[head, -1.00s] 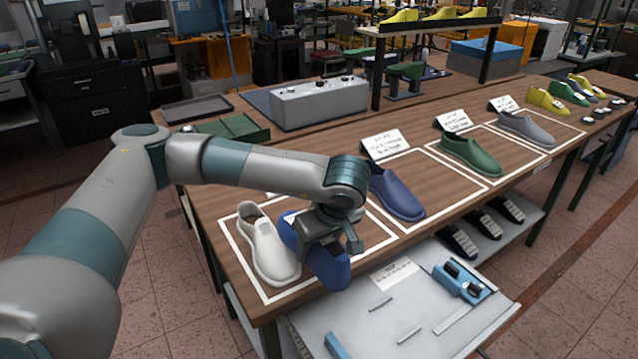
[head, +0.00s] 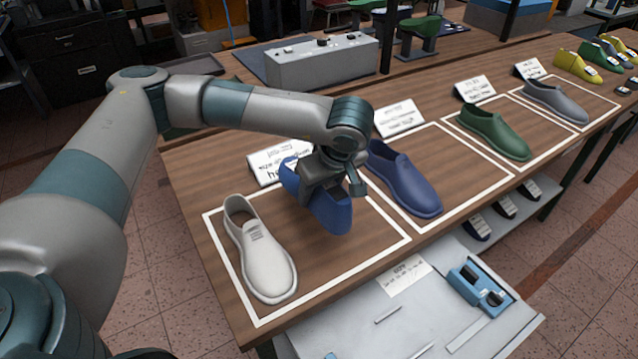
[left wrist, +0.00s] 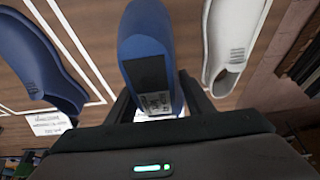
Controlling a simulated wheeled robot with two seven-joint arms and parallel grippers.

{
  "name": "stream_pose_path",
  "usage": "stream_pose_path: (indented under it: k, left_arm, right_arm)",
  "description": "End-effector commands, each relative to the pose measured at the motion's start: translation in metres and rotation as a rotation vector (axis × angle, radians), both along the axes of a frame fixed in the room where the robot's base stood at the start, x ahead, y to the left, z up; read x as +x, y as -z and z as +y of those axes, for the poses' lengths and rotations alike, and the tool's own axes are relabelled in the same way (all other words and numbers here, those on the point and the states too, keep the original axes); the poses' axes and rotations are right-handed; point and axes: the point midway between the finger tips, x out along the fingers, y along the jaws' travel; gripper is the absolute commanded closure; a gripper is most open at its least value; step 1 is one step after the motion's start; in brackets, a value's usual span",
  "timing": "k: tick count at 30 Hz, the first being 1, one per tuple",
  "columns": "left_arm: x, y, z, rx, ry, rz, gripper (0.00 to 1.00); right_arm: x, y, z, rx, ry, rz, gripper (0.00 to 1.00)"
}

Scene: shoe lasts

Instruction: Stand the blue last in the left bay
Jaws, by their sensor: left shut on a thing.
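My left gripper (head: 325,187) is shut on the blue last (head: 331,214), which also shows in the left wrist view (left wrist: 146,35) between the fingers (left wrist: 160,103). Its top has a dark patch with a small label. The last is over the left bay (head: 243,316), a white outline on the wooden table, inside its edges in the head view. A white shoe (head: 262,258) lies in the bay to its left, apart from it. The gripper hides the last's middle; whether its base touches the table I cannot tell. My right gripper is not in view.
A blue shoe (head: 405,183) stands in the neighbouring bay, close on the right. A green shoe (head: 493,132) and a grey shoe (head: 555,102) stand farther right. A card (head: 272,165) stands behind the left bay. Bare table lies in front of the last.

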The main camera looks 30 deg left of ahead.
Motion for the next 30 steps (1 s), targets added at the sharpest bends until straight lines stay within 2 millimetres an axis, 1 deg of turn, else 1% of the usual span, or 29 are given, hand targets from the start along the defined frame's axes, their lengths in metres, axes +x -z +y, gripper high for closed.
stream_pose_path:
  k: [1,4,8,11,17,24,30]
  left_arm:
    - [0.001,-0.001,0.0,0.0,0.0,-0.002,0.96]
    - [0.001,-0.001,0.0,0.0,0.0,-0.002,0.96]
    - [0.001,0.0,0.0,0.0,-0.001,-0.002,0.96]
    - [0.0,0.003,0.0,0.001,-0.001,-0.001,0.96]
    - [0.0,0.015,0.0,0.0,-0.001,-0.002,0.96]
    - [0.0,0.028,0.0,0.0,-0.001,-0.002,0.96]
    - [0.0,0.029,0.0,0.0,0.0,-0.002,0.96]
  right_arm:
    - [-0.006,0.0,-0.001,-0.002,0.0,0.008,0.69]
    - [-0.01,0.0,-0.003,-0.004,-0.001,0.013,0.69]
    - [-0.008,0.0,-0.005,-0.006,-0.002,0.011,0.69]
    - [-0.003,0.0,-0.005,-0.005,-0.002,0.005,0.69]
    - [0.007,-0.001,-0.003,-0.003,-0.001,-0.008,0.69]
    - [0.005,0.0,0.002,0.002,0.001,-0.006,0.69]
    - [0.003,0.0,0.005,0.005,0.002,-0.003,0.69]
